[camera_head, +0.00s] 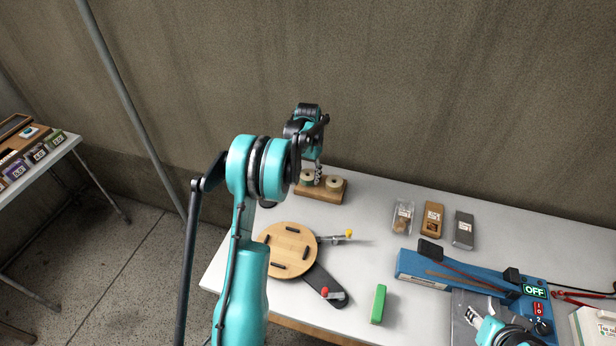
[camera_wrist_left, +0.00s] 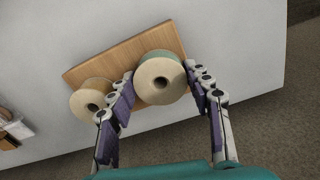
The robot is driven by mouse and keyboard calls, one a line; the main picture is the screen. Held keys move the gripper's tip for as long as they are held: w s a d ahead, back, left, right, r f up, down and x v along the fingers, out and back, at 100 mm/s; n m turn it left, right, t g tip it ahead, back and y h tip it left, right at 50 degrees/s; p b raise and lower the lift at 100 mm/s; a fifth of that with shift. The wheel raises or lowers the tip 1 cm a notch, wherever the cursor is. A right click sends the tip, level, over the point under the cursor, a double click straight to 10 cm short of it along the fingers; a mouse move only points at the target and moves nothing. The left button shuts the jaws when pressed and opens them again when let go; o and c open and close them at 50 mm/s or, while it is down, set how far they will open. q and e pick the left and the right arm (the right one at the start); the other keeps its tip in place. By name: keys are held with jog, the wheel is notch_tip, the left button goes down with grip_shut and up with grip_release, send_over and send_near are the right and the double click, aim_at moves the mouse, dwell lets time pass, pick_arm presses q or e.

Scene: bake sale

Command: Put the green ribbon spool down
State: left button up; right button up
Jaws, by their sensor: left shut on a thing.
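The green ribbon spool (camera_wrist_left: 160,80) has a pale round flange with a dark centre hole, and a little green shows at its rim. My left gripper (camera_wrist_left: 159,78) is shut on it, one finger on each side. The spool is over the right part of a wooden board (camera_wrist_left: 112,58) in the left wrist view; whether it touches the board I cannot tell. In the head view the gripper (camera_head: 318,172) is at the board (camera_head: 318,194) at the table's back left, partly hiding the spool (camera_head: 306,178). My right gripper (camera_head: 474,315) shows at the lower right, its jaw gap unclear.
A second pale spool (camera_head: 334,183) stands on the board. A round wooden turntable (camera_head: 290,250), a green block (camera_head: 379,304), several small packages (camera_head: 432,219) and a blue sealer (camera_head: 450,274) share the white table (camera_head: 378,200). Bare tabletop lies right of the board.

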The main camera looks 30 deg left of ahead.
pick_arm(q)
jog(key=shift+f, duration=0.15)
jog(key=o, duration=1.1)
